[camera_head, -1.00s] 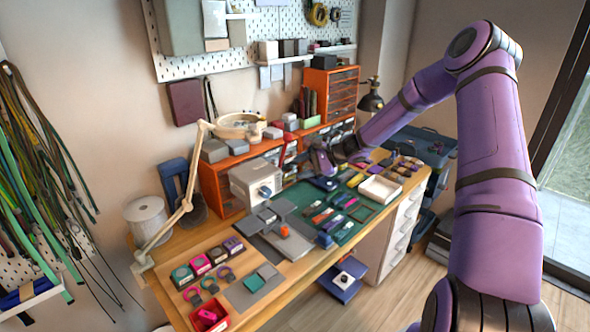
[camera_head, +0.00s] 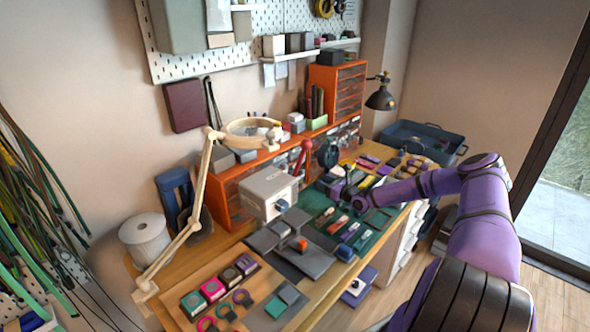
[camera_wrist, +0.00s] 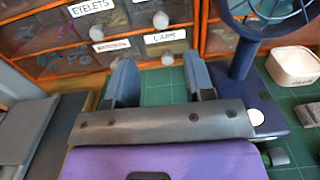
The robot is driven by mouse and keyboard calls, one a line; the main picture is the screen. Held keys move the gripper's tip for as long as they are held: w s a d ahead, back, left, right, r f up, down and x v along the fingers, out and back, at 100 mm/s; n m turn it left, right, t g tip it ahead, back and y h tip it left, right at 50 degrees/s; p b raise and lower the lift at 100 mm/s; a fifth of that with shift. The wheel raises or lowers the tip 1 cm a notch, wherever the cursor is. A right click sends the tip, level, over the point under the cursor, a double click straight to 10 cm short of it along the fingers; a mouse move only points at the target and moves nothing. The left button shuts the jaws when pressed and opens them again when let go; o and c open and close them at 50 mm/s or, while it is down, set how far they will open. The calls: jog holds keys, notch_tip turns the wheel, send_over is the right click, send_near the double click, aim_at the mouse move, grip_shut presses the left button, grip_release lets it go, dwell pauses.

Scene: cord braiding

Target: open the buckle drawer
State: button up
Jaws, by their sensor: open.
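An orange cabinet (camera_wrist: 70,62) with clear-front drawers fills the top of the wrist view. One drawer is labelled EYELETS (camera_wrist: 90,7). Below it a drawer carries a label (camera_wrist: 111,45) starting with B, too blurred to read surely; to its right is another short label (camera_wrist: 165,36). White round knobs (camera_wrist: 167,58) stick out from the fronts. The drawers seen look shut. My gripper (camera_wrist: 160,80) is open and empty, its two blue fingers pointing toward the lower drawers, apart from them. In the head view my gripper (camera_head: 340,188) is over the bench near the cabinet.
A blue wheel on a stand (camera_wrist: 250,40) stands close right of my gripper, with a white bowl (camera_wrist: 292,66) beyond. Grey blocks lie at left. A green mat (camera_head: 322,208) with small tools covers the bench; a white boxy machine (camera_head: 268,192) and lamp (camera_head: 205,165) stand left.

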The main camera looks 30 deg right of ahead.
aim_at(304, 172)
jog(key=x, duration=1.1)
jog(key=shift+w+f, duration=0.1)
jog(key=shift+f, duration=0.05)
grip_shut()
